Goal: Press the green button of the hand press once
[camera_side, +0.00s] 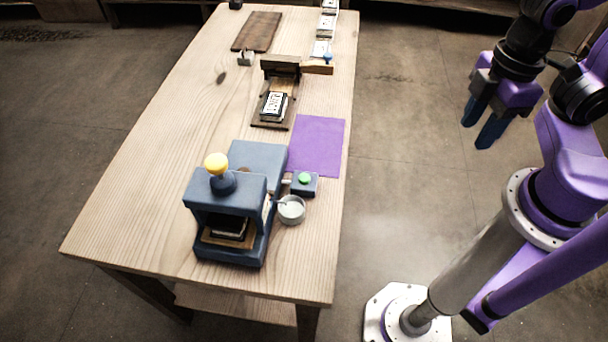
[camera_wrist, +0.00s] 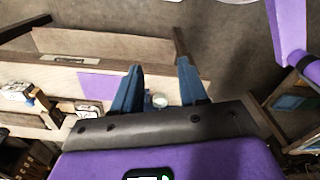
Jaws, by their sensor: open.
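The hand press (camera_side: 215,215) is a dark blue frame with a yellow knob on top, standing near the front of the table. The green button (camera_side: 304,178) sits on a small dark blue box (camera_side: 305,188) to the right of the press, by the purple mat. My gripper (camera_side: 477,130) is open and empty, in the air to the right of the table and well apart from the button. Its two blue fingers also show in the wrist view (camera_wrist: 160,85). I cannot make out the green button in the wrist view.
A grey metal cup (camera_side: 291,210) stands just in front of the button box. The purple mat (camera_side: 318,146) lies flat behind it. A second wooden press (camera_side: 277,92), a brown board (camera_side: 257,31) and white cards (camera_side: 320,48) are farther back. Bare table (camera_side: 150,190) lies left of the press.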

